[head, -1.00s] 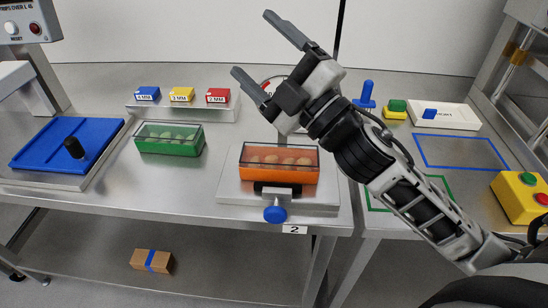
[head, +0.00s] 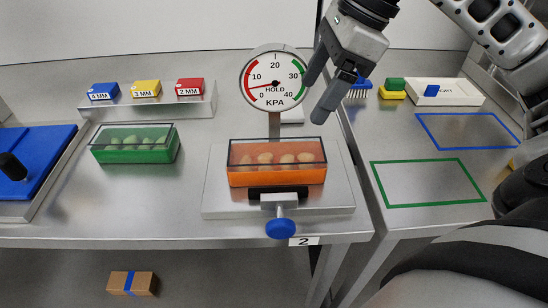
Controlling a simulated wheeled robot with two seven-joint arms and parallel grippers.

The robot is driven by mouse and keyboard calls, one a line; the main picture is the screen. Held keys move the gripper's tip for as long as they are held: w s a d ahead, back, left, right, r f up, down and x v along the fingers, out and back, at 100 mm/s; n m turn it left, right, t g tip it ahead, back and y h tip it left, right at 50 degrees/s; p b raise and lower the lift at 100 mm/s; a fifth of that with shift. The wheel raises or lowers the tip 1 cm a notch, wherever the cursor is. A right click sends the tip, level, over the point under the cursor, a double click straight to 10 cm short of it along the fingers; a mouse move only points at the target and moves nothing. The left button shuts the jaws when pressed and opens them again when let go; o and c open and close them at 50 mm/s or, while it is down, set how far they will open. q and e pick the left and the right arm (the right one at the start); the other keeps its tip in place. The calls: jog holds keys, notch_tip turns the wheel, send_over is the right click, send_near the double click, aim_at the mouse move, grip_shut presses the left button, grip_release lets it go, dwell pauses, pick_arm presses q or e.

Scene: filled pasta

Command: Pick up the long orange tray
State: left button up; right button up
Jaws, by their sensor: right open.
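The long orange tray (head: 275,177) sits on a metal plate fixture near the front of the table, with several round pasta pieces under a clear lid. A dark clamp with a blue knob (head: 280,229) stands against its front side. My right gripper (head: 322,96) is open and empty, above and to the right of the orange tray, fingers pointing down and apart from it. My left gripper is not in view.
A pressure gauge (head: 275,82) stands behind the orange tray. A green tray (head: 136,153) of pasta sits to the left. Blue, yellow and red blocks (head: 146,89) stand on a back ledge. The green outlined area (head: 425,183) on the right is empty.

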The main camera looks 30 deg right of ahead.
aim_at(279, 151)
jog(key=x, duration=1.3)
jog(key=shift+a+f, duration=0.1)
jog(key=shift+a, duration=0.15)
jog(key=c, duration=0.9)
jog(key=shift+c, duration=0.4)
jog(key=shift+r, duration=0.2)
